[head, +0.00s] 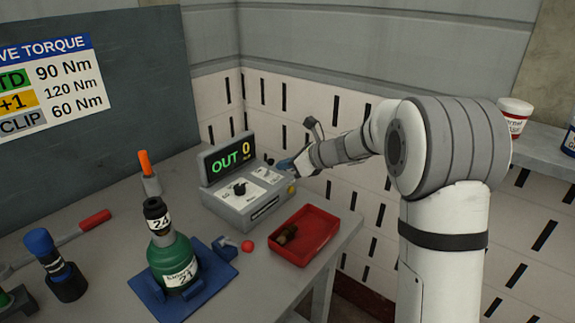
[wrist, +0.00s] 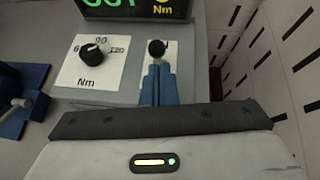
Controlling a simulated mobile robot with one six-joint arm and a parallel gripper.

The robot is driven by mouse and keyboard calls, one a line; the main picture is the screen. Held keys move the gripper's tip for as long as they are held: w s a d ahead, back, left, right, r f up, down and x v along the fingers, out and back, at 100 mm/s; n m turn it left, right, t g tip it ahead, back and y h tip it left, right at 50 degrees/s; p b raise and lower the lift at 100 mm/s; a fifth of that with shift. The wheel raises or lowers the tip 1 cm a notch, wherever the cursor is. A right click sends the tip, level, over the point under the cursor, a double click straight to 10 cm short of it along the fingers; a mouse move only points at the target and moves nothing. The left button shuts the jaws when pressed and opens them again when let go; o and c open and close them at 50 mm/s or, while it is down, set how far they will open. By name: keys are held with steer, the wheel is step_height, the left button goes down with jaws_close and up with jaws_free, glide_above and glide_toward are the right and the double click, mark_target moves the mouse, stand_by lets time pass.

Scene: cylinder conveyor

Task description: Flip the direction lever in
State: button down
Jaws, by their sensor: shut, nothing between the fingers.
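The grey control box (head: 232,211) stands on the bench, and its display (head: 228,160) reads OUT and 0 in the head view. In the wrist view the direction lever's black ball knob (wrist: 157,47) shows on a white plate, right of the black torque dial (wrist: 95,53). My gripper (wrist: 158,72) has its blue fingers shut and empty, with the tips just in front of the knob. I cannot tell whether they touch it. The lever's lower part is hidden by the fingers. In the head view my gripper (head: 285,165) is at the box's right side.
A red tray (head: 322,236) with small dark parts lies right of the box. A green bottle-shaped piece (head: 173,262) stands in a blue fixture (head: 219,262) in front. A small red ball (head: 247,246) is beside it. The wall is close behind the box.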

steer(key=shift+a+r+p, duration=0.25)
steer(key=shift+a+p, duration=0.1)
steer(key=shift+p, duration=0.85)
